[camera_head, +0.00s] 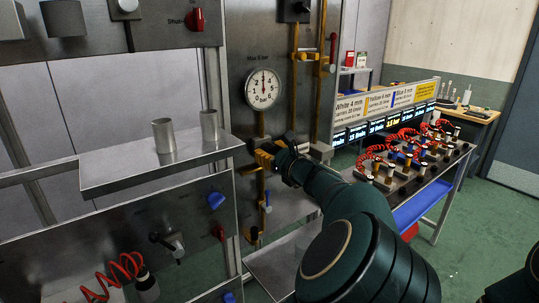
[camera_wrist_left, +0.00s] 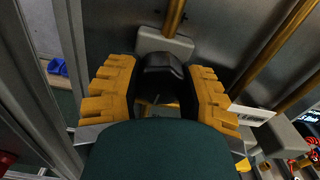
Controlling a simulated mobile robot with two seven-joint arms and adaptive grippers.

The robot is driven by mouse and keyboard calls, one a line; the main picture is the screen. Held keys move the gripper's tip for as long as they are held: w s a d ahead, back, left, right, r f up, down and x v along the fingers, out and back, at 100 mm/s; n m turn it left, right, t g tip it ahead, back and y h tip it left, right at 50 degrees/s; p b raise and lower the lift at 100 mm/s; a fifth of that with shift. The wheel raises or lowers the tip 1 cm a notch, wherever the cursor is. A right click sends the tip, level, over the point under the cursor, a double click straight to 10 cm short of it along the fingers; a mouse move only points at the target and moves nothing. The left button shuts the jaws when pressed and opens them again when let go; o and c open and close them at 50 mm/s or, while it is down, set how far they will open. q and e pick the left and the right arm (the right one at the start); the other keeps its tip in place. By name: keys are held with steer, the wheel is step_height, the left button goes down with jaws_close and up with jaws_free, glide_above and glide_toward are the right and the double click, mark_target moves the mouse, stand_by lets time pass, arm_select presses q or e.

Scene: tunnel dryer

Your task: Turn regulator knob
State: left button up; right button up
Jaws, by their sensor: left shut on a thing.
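My left gripper (camera_head: 264,155) reaches the steel panel just below the round white pressure gauge (camera_head: 262,89). In the left wrist view its two yellow stepped fingers (camera_wrist_left: 162,72) stand on either side of a black rounded regulator knob (camera_wrist_left: 161,60) and are shut on it. A grey block with a brass-coloured pipe lies right behind the knob. In the head view the knob is hidden by the gripper. The gauge needle is too small to read surely. My right gripper is not in view.
A steel shelf (camera_head: 150,166) with two metal cups stands left of the gripper. Brass pipes with valves run up the panel at the right. A bench (camera_head: 410,187) with several red coiled hoses stands further right. Green floor lies open beyond it.

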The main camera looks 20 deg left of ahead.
arm_select(q)
steer(key=n+b, duration=0.3)
steer(key=b, duration=0.1)
steer(key=n+b, duration=0.3)
steer(key=n, duration=0.1)
steer(key=shift+f+n+b, duration=0.2)
steer(key=shift+n+b, duration=0.1)
steer(key=shift+b, duration=0.1)
steer(key=shift+r+n+b, duration=0.1)
steer(key=shift+n+b, duration=0.9)
steer(key=shift+b, duration=0.05)
steer(key=shift+r+n, duration=0.1)
steer(key=shift+n, duration=0.2)
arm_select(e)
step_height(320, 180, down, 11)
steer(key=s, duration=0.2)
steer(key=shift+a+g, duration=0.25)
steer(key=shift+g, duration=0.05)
arm_select(q)
steer(key=o, duration=1.2)
steer(key=shift+w, duration=0.1)
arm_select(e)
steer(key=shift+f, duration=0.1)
arm_select(q)
steer(key=shift+d, duration=0.1)
steer(key=v, duration=1.2)
